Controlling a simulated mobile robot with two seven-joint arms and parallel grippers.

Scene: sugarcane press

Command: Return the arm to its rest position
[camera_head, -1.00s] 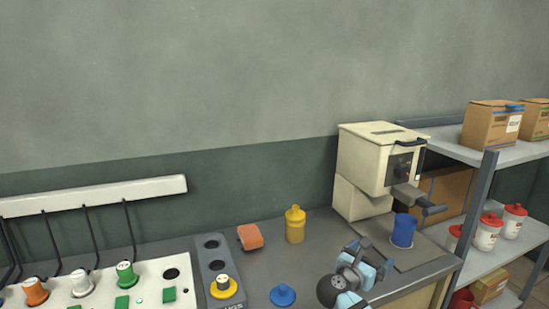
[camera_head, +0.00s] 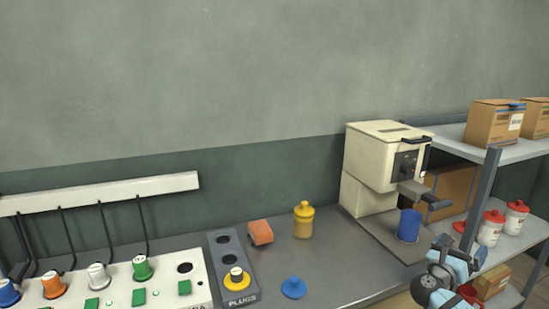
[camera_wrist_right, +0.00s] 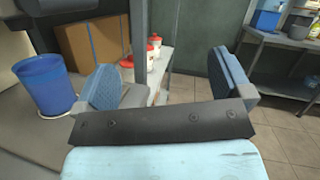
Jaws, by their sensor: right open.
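My right gripper (camera_head: 452,262) is at the lower right in the head view, in front of the shelf and past the counter's right end. In the right wrist view its two blue-padded fingers (camera_wrist_right: 168,84) stand wide apart with nothing between them. A blue cup (camera_head: 408,226) stands upright under the cream press (camera_head: 386,160), to the left of the gripper and apart from it. The cup also shows at the left of the right wrist view (camera_wrist_right: 47,84), beside the left finger. My left gripper is not in view.
The grey counter (camera_head: 335,262) holds a yellow bottle (camera_head: 303,222), an orange sponge (camera_head: 260,232), a blue lid (camera_head: 293,288), a plug holder (camera_head: 226,260) and a white panel (camera_head: 125,283). A metal shelf (camera_head: 484,188) with boxes and red-lidded jars stands at the right.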

